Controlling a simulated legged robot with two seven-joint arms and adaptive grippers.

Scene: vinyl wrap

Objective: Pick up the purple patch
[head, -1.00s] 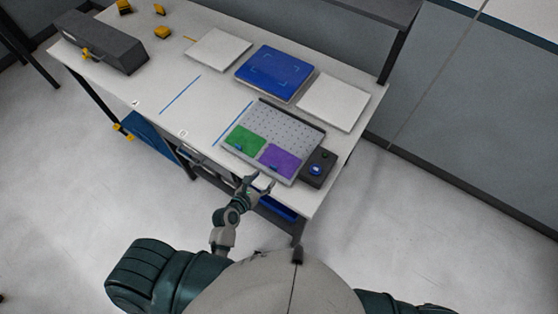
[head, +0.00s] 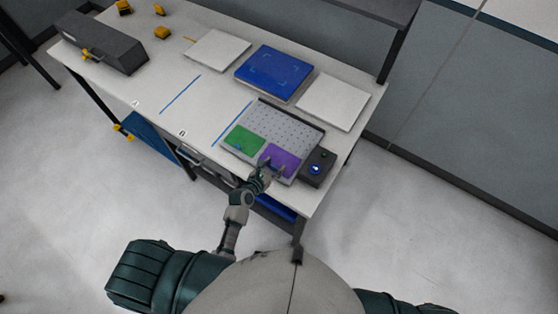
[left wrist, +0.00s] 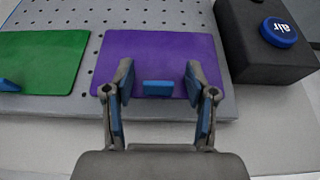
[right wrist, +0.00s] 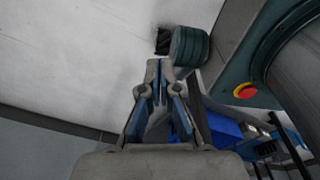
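The purple patch (head: 281,158) lies flat on the perforated grey plate at the table's front right. It fills the middle of the left wrist view (left wrist: 160,58), with a small blue tab (left wrist: 158,88) at its near edge. My left gripper (head: 272,167) is over the near edge of the patch. In the left wrist view its fingers (left wrist: 158,80) are spread open on both sides of the blue tab, with a gap to each side. My right gripper (right wrist: 159,66) is away from the table, its fingertips close together with nothing seen between them.
A green patch (head: 244,140) lies left of the purple one on the perforated plate (head: 283,123). A black box with a blue "air" button (head: 315,169) stands just right of the plate. A blue panel (head: 273,72) and white sheets lie behind.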

